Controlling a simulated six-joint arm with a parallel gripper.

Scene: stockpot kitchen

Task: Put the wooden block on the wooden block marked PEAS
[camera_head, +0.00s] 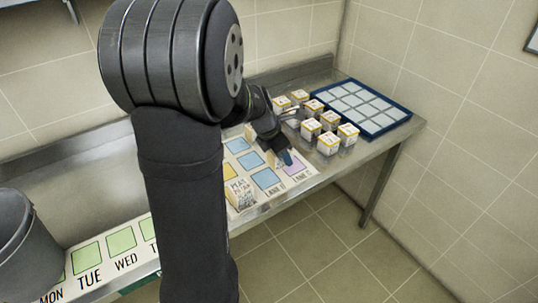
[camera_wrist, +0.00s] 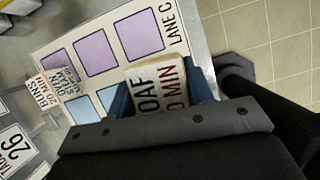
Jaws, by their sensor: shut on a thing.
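My gripper (camera_wrist: 160,94) is shut on a wooden block (camera_wrist: 157,84) with dark and red lettering that reads "OAF" and "0 MIN" where it shows. In the head view my gripper (camera_head: 284,157) is low over the lane sheet, near its lane C end, and the held block is mostly hidden there. A pale lettered block (camera_head: 240,196) stands at the sheet's front edge, left of the gripper.
The lane sheet (camera_wrist: 118,15) has purple and blue squares. Several yellow-and-white cubes (camera_head: 329,143) stand right of my gripper, before a blue-rimmed tray (camera_head: 400,113). A grey pot (camera_head: 25,240) is at far left, beside a day strip (camera_head: 105,262). The counter's front edge is close.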

